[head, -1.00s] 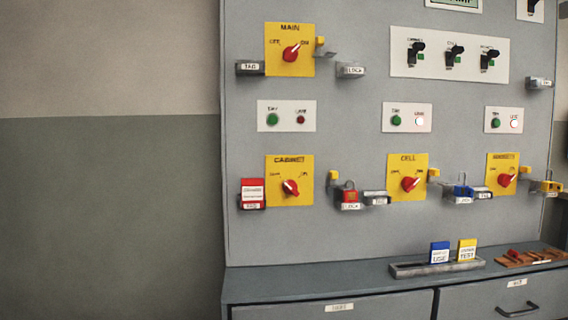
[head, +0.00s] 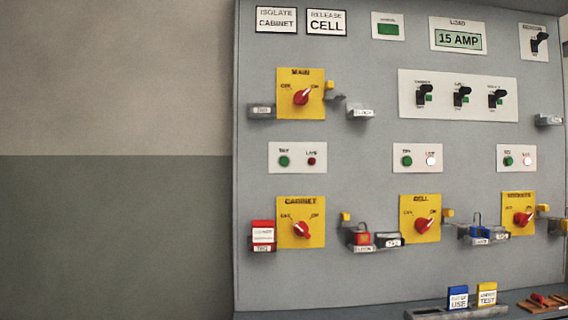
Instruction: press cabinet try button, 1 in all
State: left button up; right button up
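The cabinet try button (head: 284,161) is a round green button on a small white plate above the yellow CABINET switch (head: 301,222). The lamp (head: 311,161) beside it is dark red and looks unlit. A red and white tag (head: 263,232) sits in a holder left of this switch. Neither of my grippers is in view.
Similar try plates stand above the CELL switch (head: 420,219) and the right-hand switch (head: 518,214), their lamps bright. The MAIN switch (head: 301,94) is above the cabinet plate. Signs read ISOLATE CABINET (head: 276,19) and RELEASE CELL (head: 326,22). Holders stick out from the panel (head: 350,290).

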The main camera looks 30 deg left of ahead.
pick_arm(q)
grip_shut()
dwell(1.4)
